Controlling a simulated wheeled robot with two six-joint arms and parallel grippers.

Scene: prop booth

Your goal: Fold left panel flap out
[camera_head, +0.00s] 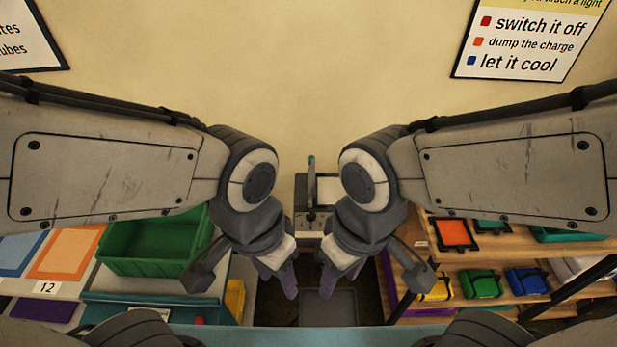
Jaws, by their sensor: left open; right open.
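No left panel flap can be made out for certain in the head view. A grey and white unit (329,190) with an upright green-tipped stick stands against the wall, partly hidden between my two arms. My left gripper (277,275) points down left of centre, its fingers apart and nothing seen between them. My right gripper (340,273) mirrors it right of centre, also open and empty. Both grippers hang above a dark gap with a grey tray-like surface (328,307) low in it. I cannot tell whether either touches anything.
At left, a green bin (150,246) stands by orange (70,253) and blue (20,251) panels. At right, wooden shelves (510,247) hold an orange-faced panel (454,233) and yellow, green (482,285) and blue (528,281) cases. A sign (530,42) hangs on the wall.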

